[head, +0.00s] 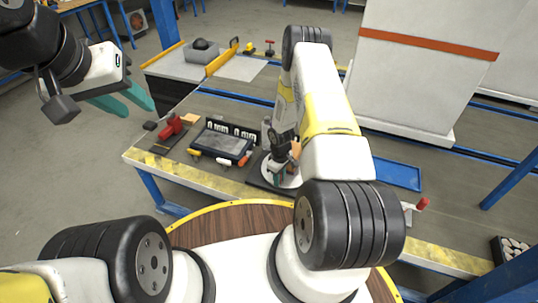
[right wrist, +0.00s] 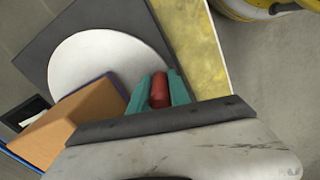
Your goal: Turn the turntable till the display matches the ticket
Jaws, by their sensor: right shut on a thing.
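The white round turntable (head: 268,172) sits on a dark base near the front table edge, partly hidden by my right arm. It also shows in the right wrist view (right wrist: 85,50), with an orange-brown block (right wrist: 75,122) over it. My right gripper (right wrist: 159,92) has its teal fingers closed around a red upright knob (right wrist: 159,88) at the turntable's edge. I cannot make out a ticket. My left gripper (head: 124,101) is raised at the left, fingers apart and empty.
A red tool (head: 172,127) lies on a dark mat left of the display. A black strip with white marks (head: 232,129) stands behind the screen. A blue tray (head: 398,174) and a red-capped item (head: 422,204) are to the right. A large white cabinet (head: 420,80) stands behind.

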